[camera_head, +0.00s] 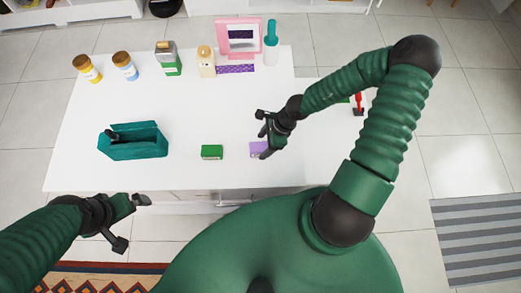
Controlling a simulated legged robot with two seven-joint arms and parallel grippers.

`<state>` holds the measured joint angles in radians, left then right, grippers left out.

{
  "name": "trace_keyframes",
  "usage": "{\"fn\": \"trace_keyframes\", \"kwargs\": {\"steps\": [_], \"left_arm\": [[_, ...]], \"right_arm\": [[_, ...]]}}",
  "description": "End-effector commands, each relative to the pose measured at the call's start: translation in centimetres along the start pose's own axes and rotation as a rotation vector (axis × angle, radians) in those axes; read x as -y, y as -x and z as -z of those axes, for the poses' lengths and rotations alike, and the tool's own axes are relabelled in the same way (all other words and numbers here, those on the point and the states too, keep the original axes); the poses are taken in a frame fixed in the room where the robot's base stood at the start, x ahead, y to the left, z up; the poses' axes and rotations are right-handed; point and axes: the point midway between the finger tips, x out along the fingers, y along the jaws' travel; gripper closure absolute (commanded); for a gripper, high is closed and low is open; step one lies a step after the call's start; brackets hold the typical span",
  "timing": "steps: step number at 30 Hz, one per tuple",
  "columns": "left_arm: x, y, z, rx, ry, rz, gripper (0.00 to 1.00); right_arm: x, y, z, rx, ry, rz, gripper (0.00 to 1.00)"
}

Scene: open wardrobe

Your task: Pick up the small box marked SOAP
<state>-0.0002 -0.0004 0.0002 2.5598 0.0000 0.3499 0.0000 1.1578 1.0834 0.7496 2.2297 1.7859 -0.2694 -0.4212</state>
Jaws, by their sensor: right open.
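Two small boxes lie near the front edge of the white table (93,158). One is green (212,152); the other is purple (255,149) and partly covered by my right gripper. Their lettering is too small to read, so I cannot tell which is marked SOAP. My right gripper (262,135) is open, with one fingertip over the purple box; I cannot tell whether they touch. My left gripper (133,221) is open and empty, in front of the table's front left edge.
A teal open container (140,152) stands left on the table. Jars, bottles and a pink-framed item (222,38) line the back. A red item (358,104) is right, beyond my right arm. The table's middle is clear.

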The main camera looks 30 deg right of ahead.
Motion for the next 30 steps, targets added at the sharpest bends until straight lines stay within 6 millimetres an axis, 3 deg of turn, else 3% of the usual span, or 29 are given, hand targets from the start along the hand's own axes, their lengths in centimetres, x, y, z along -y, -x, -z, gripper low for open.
{"fn": "trace_keyframes", "kwargs": {"steps": [1, 4, 12, 27, 30], "left_arm": [[0.0, -1.1, -0.3, 0.0, 0.0, 0.0, 0.0], [0.0, -2.0, -0.5, 0.001, 0.001, 0.0, 0.0], [0.0, -1.8, -0.4, 0.0, 0.0, 0.0, 0.0], [0.0, -1.8, -0.4, 0.0, 0.0, 0.0, 0.0], [0.0, -1.8, -0.4, 0.001, 0.001, 0.0, 0.0]], "right_arm": [[0.2, -1.6, 0.1, 0.0, 0.003, -0.003, 0.34], [0.3, -3.1, 0.2, -0.001, 0.003, -0.003, 0.34], [0.3, -3.1, 0.2, 0.001, 0.0, -0.002, 0.35], [0.3, -3.1, 0.1, 0.0, 0.001, -0.002, 1.0], [0.3, -3.1, 0.1, 0.001, 0.0, -0.002, 1.0]]}}
